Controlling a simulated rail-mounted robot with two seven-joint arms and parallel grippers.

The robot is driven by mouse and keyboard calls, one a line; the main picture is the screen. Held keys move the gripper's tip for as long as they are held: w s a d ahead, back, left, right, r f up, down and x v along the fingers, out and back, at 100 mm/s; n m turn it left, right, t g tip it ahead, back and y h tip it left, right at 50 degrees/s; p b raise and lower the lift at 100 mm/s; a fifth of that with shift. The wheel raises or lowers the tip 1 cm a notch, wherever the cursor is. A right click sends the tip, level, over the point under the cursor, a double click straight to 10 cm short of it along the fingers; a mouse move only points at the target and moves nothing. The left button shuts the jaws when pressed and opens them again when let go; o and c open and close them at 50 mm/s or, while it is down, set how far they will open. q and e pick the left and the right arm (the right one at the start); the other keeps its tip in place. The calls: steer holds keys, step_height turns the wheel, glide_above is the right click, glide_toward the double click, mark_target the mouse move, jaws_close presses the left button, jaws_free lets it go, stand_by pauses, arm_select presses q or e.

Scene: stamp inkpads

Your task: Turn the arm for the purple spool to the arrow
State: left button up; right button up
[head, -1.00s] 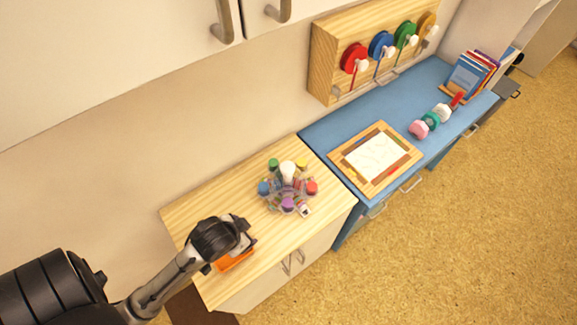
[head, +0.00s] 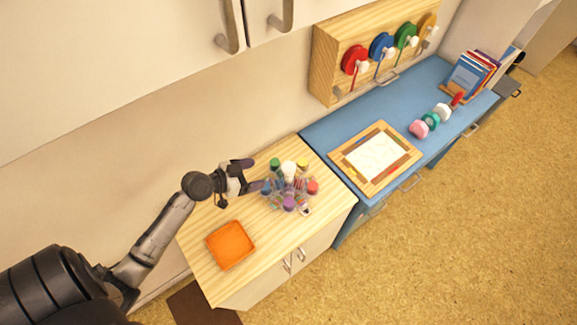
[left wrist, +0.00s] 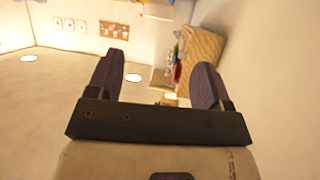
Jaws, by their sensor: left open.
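A clear carousel (head: 290,188) stands on the wooden counter, with coloured spools on its arms around a white centre knob (head: 289,169). The purple spool (head: 289,203) is at the front, nearest the counter's front edge. A small white and dark mark (head: 306,210) lies just right of it; I cannot make out an arrow there. My left gripper (head: 254,175) is open and empty at the carousel's left, close to the blue spool (head: 266,187); contact cannot be told. Its two fingers (left wrist: 157,78) are spread in the left wrist view. My right gripper is not in view.
An orange tray (head: 230,245) lies at the counter's front left. A green spool (head: 274,164), yellow spool (head: 302,165) and red spool (head: 313,187) share the carousel. A blue counter (head: 330,132) with a framed board (head: 375,160) adjoins at right. The wall is close behind.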

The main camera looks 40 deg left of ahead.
mark_target(287, 167)
arm_select(q)
steer(key=x, duration=1.1)
steer(key=shift+w+d+p, duration=0.1)
steer(key=shift+d+p, duration=0.05)
steer(key=shift+p, duration=0.25)
steer(key=shift+w+d+f, duration=0.25)
steer(key=shift+w, duration=0.5)
steer(key=c, duration=1.2)
